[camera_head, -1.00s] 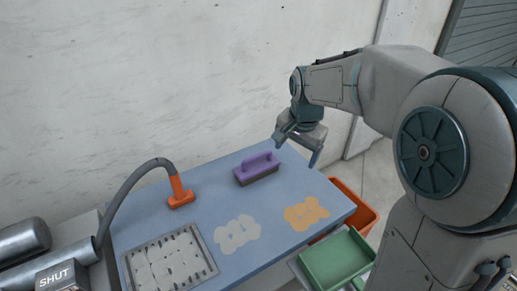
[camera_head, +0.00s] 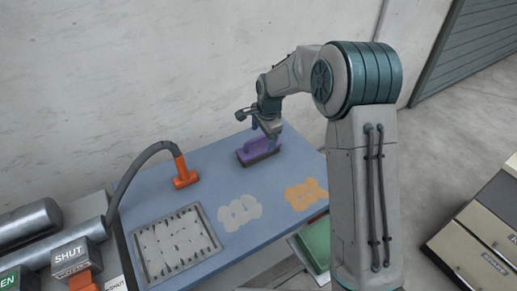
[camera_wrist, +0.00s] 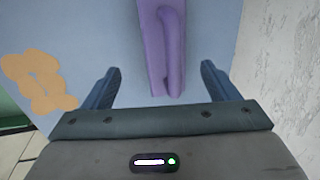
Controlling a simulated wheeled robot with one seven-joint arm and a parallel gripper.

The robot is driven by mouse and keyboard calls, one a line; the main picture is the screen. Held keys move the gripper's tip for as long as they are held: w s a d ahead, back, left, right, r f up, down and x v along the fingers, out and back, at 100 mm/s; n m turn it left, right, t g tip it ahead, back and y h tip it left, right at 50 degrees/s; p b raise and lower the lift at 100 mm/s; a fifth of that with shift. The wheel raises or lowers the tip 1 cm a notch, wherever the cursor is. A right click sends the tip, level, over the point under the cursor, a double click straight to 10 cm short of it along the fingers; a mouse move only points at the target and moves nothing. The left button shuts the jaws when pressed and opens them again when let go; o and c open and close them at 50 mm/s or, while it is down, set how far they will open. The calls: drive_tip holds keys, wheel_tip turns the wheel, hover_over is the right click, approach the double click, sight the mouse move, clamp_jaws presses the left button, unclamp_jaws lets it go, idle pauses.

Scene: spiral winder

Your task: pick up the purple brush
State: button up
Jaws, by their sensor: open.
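The purple brush (camera_head: 257,149) lies on the blue table (camera_head: 205,178) near its back edge, handle up, with a dark underside. My gripper (camera_head: 266,136) is just above its right part in the head view and partly hides it. In the wrist view the brush (camera_wrist: 163,50) runs away from my gripper (camera_wrist: 160,82), its near end lying between the two fingers. The fingers are open, one to each side of the brush, with a gap on both sides. I cannot tell the exact height of the fingertips over the table.
An orange nozzle (camera_head: 183,174) on a grey hose stands left of the brush. A grated tray (camera_head: 212,243), a white patch (camera_head: 239,212) and an orange patch (camera_head: 306,194) are on the table. A green bin (camera_head: 316,243) stands at the right. The wall (camera_wrist: 278,60) is close on the right in the wrist view.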

sight(259, 147)
drive_tip(key=shift+w+a+f+p, duration=0.25)
drive_tip(key=shift+f+p, duration=0.1)
drive_tip(key=shift+f, duration=0.55)
drive_tip(key=shift+w+a+f+p, duration=0.1)
drive_tip(key=shift+w+f+p, duration=0.2)
drive_tip(key=shift+f, duration=0.65)
drive_tip(key=shift+w+a+f+p, duration=0.2)
drive_tip(key=shift+f+p, duration=0.15)
drive_tip(key=shift+f, duration=0.55)
drive_tip(key=c, duration=1.1)
